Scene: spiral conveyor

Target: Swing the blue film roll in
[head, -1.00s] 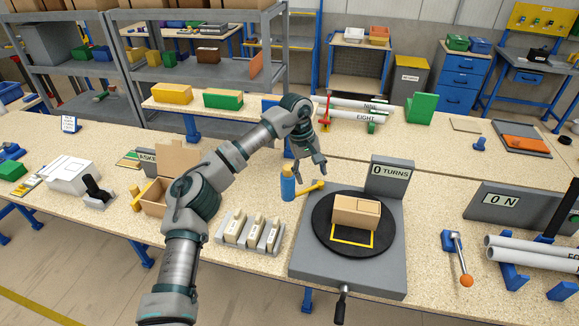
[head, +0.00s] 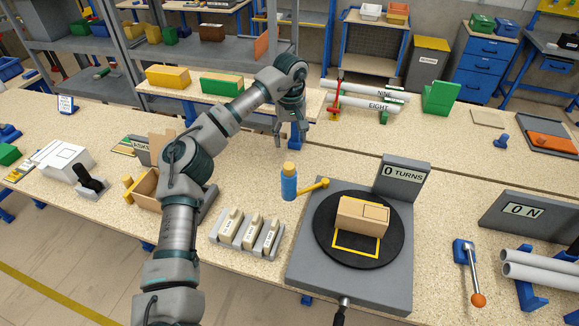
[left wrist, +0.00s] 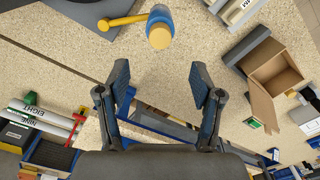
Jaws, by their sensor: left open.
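The blue film roll (head: 289,186) stands upright on the bench, with a yellow top (head: 289,168). A yellow arm (head: 312,189) with a round knob reaches right from beside it, toward the turntable (head: 325,235). My left gripper (head: 292,125) is open and empty, beyond the roll and apart from it. In the left wrist view the open fingers (left wrist: 160,75) point toward the roll (left wrist: 158,15), which lies past their tips near the top edge. My right gripper is not in view.
A tan box (head: 362,215) sits on the turntable, beside a "0 TURNS" display (head: 403,173). A grey holder with several labelled pieces (head: 246,232) stands left of the turntable. White tubes (head: 365,98) lie behind.

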